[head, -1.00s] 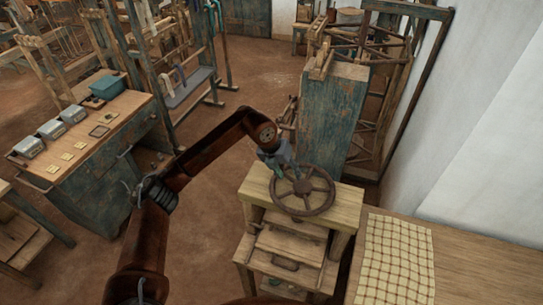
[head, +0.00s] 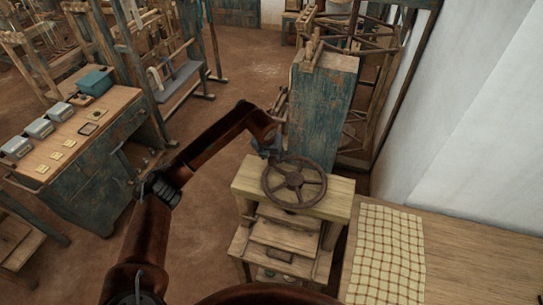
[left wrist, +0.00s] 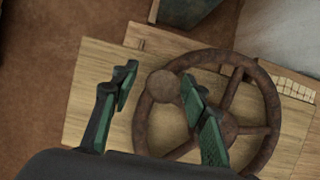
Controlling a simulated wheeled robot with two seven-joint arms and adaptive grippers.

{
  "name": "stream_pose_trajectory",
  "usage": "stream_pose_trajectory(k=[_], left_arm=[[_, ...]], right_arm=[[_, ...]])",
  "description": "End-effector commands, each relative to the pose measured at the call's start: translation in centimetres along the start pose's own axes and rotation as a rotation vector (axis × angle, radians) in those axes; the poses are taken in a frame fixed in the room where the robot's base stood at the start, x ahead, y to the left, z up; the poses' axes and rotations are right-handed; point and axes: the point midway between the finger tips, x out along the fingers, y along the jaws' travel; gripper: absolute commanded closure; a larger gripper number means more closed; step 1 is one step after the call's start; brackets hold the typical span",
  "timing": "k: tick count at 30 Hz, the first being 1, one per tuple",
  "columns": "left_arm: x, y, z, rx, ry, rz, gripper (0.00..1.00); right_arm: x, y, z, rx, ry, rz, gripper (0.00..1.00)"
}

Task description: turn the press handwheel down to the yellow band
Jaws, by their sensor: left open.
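The press handwheel (head: 294,184) is a rusty brown spoked wheel lying flat above the top beam of the wooden press (head: 338,193). In the left wrist view the handwheel's rim (left wrist: 270,100) fills the right half, with a round knob (left wrist: 163,86) on its left side. My left gripper (head: 268,148) is at the wheel's upper left in the head view. In the left wrist view my left gripper (left wrist: 158,80) is open, its green fingers apart with the knob showing between them. Contact cannot be told. I cannot make out a yellow band. My right gripper is not in view.
A table with a checked cloth (head: 386,255) stands right of the press, beside the white wall (head: 480,110). A blue-painted wooden post (head: 320,105) stands behind the press. A worn desk (head: 75,140) with grey boxes is at left. Brown floor is open between desk and press.

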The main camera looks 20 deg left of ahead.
Motion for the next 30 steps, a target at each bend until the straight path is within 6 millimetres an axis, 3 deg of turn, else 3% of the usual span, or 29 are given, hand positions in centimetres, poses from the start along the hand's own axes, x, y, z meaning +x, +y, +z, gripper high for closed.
stream_pose_trajectory(k=[6,24,30], left_arm=[[0.04,-0.09,0.02,0.001,0.000,-0.001,0.59],[-0.01,-0.11,0.04,0.002,-0.001,-0.001,1.00],[-0.01,-0.10,0.04,0.001,-0.001,-0.001,1.00]], right_arm=[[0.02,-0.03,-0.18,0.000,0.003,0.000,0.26],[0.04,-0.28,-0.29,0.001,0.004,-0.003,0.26],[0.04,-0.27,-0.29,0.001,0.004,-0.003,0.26]])
